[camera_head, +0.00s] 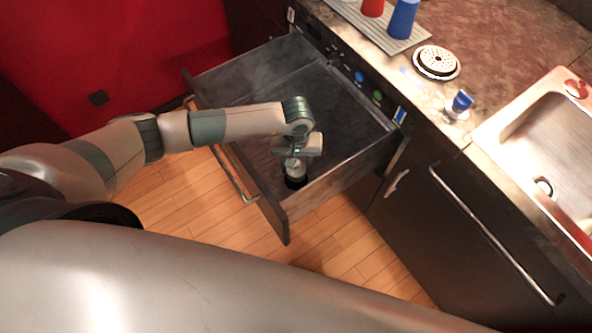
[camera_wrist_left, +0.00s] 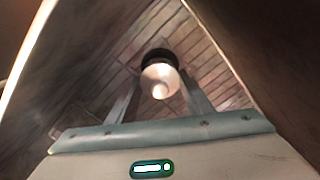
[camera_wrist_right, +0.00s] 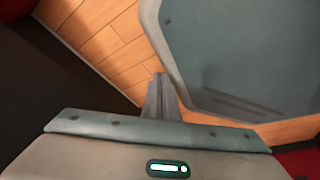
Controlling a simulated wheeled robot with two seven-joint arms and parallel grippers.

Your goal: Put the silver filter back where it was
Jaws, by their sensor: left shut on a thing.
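The silver filter (camera_head: 297,167) is a small pale metallic piece with a round black end (camera_head: 296,182). It is low inside the open drawer, near the front right corner. My left gripper (camera_head: 296,160) reaches down into the drawer and is shut on it. In the left wrist view the filter (camera_wrist_left: 159,80) shows pale and shiny between the two fingers, with a dark ring behind it. I cannot tell whether it touches the drawer floor. My right gripper (camera_wrist_right: 161,97) is outside the head view; its fingers are together and empty.
The open drawer (camera_head: 268,205) has walls close around my left gripper. On the counter are a white perforated disc (camera_head: 437,60), a blue-topped piece (camera_head: 461,101), and red (camera_head: 373,7) and blue (camera_head: 402,18) cups on a ribbed rack (camera_head: 381,37). The sink (camera_head: 545,135) is at the right.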

